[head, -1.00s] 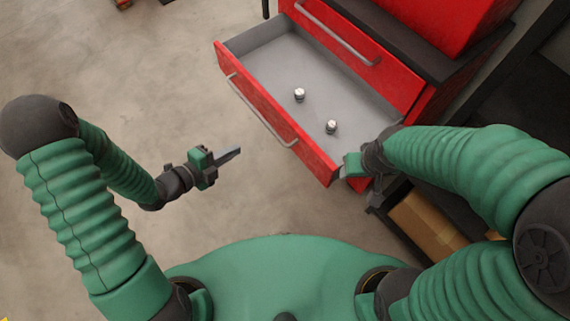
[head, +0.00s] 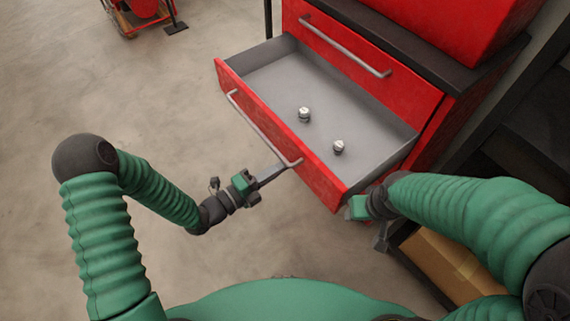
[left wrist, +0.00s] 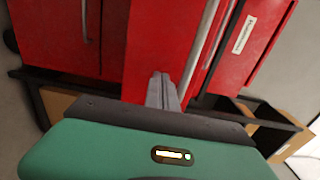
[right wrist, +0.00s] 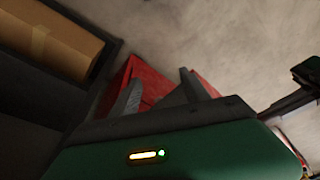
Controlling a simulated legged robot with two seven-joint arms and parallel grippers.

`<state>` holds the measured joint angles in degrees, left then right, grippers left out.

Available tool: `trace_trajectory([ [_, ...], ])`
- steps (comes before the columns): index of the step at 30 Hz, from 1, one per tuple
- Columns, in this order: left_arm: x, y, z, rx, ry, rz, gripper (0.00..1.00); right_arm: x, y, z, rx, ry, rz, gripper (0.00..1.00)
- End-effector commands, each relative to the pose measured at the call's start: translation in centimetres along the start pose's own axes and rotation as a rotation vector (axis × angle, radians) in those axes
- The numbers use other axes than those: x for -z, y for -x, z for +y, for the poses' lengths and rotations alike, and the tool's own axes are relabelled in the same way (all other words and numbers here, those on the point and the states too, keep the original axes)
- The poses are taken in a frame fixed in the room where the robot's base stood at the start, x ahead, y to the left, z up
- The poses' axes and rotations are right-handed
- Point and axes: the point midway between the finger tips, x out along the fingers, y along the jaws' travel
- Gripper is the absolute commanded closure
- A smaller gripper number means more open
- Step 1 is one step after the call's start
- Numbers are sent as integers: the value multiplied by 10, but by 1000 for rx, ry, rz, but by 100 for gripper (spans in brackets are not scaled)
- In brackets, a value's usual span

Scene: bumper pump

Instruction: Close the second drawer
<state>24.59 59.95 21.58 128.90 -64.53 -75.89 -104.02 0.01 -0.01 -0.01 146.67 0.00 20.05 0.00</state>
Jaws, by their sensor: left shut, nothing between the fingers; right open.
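The second drawer (head: 280,140) is pulled out of the red cabinet. Its grey inside holds two small metal knob-like parts (head: 304,115) (head: 338,147). My left gripper (head: 272,174) is shut and empty, close to the lower right end of the drawer's silver handle (head: 262,128); I cannot tell whether it touches. In the left wrist view the shut fingers (left wrist: 162,88) point at the red front. My right gripper (head: 352,208) is at the drawer's near right corner, its fingertips mostly hidden in the head view. The right wrist view shows its fingers (right wrist: 160,88) open, with red drawer surface behind them.
A closed drawer with a handle (head: 345,45) sits above the open one. A cardboard box (head: 450,268) rests on a dark shelf at the lower right. The concrete floor (head: 120,100) to the left is clear. A red wheeled object (head: 140,12) stands far back.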

Motion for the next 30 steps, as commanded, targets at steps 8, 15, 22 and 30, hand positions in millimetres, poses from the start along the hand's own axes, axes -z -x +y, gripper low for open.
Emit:
trace_trajectory([
  [8, 0, -24, 0, 0, 0, -1, 100, -1, -4, 0, 0, 0, 0, 46],
  [15, 0, -24, 0, 0, 0, -1, 100, -1, -4, 0, 0, 0, 0, 46],
  [22, 0, -30, 1, 0, -1, 1, 100, -2, -6, 0, 0, 0, 0, 46],
  [30, 1, -72, 3, 2, -4, 4, 100, -5, -20, 0, 0, 0, 0, 46],
])
